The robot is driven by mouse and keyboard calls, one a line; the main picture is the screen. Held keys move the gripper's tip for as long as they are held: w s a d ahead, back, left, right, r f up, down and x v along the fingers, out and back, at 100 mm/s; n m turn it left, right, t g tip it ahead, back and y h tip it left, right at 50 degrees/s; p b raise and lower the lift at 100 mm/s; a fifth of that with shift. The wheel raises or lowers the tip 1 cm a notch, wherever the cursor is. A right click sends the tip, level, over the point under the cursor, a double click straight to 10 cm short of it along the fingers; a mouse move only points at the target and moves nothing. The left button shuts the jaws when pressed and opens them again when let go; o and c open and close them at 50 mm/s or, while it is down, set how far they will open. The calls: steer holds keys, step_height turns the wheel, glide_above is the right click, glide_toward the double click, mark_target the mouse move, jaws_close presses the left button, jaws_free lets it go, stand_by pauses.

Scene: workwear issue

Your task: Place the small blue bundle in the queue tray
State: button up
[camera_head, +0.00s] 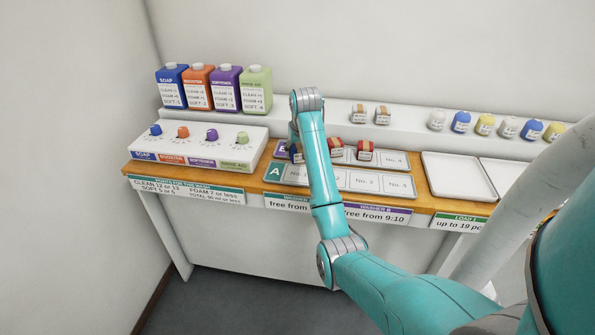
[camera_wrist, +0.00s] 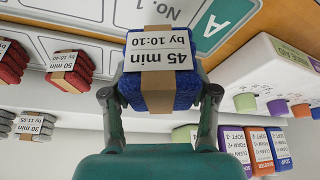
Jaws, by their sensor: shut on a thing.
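The small blue bundle (camera_wrist: 180,99) has a brown band and a white label reading "45 min by 10:10". In the wrist view my gripper (camera_wrist: 160,94) is shut on it, one finger on each side. In the head view a bit of the blue bundle (camera_head: 298,154) shows beside my arm, near the B label; my arm hides my gripper there. The tray marked A (camera_head: 274,173) has numbered slots; its No. 1 slot (camera_wrist: 120,13) lies just beyond the bundle in the wrist view. I cannot tell whether the bundle touches a tray.
Two red bundles (camera_head: 365,150) sit in the row behind tray A, right of my arm. Two grey bundles (camera_head: 382,114) stand on the back shelf. A dial panel (camera_head: 180,147) and several bottles (camera_head: 227,90) are at left. A white tray (camera_head: 458,176) at right is empty.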

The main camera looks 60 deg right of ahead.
mark_target(297, 170)
steer(key=shift+f, duration=3.1)
steer(key=shift+f, duration=0.1)
steer(key=o, duration=1.2)
